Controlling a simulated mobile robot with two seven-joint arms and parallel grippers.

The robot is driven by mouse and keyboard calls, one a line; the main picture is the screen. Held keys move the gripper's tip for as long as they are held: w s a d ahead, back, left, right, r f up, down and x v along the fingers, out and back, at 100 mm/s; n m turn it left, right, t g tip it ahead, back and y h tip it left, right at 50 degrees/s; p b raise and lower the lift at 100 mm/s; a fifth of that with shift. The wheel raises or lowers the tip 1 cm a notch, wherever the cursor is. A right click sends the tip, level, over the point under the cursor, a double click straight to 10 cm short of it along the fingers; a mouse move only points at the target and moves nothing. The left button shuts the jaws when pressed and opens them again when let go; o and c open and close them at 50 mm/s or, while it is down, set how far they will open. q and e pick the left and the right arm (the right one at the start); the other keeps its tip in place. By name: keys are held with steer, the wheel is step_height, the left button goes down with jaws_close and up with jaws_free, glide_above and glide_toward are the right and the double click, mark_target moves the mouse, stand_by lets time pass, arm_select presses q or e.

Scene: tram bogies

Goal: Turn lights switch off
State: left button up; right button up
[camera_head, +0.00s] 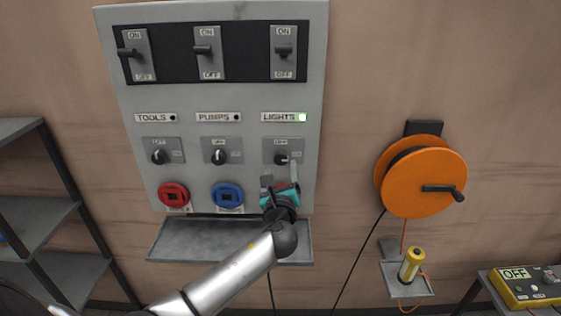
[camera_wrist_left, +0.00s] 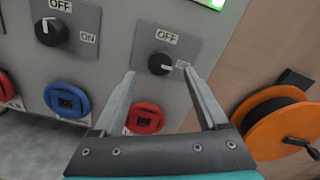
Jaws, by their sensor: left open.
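The lights switch is a black rotary knob on a grey plate under the LIGHTS label (camera_head: 284,117). In the head view the lights knob (camera_head: 281,159) shows just above my left gripper (camera_head: 281,178). In the left wrist view the lights knob (camera_wrist_left: 160,64) sits beyond and between the two open fingertips of my left gripper (camera_wrist_left: 158,75), with OFF above it and ON to its right. The knob's pointer is turned to the right, towards ON. The indicator beside the LIGHTS label glows green. The fingers are apart and hold nothing. My right gripper is not in view.
Tools knob (camera_head: 159,157) and pumps knob (camera_head: 219,157) are to the left. Red (camera_head: 173,195) and blue (camera_head: 228,195) sockets sit below, with another red socket (camera_wrist_left: 146,118) behind my fingers. A grey shelf (camera_head: 200,240) juts out below. An orange reel (camera_head: 420,176) hangs right.

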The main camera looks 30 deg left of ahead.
mark_target(281, 160)
arm_select(q)
steer(key=shift+x, duration=2.8)
jaws_close()
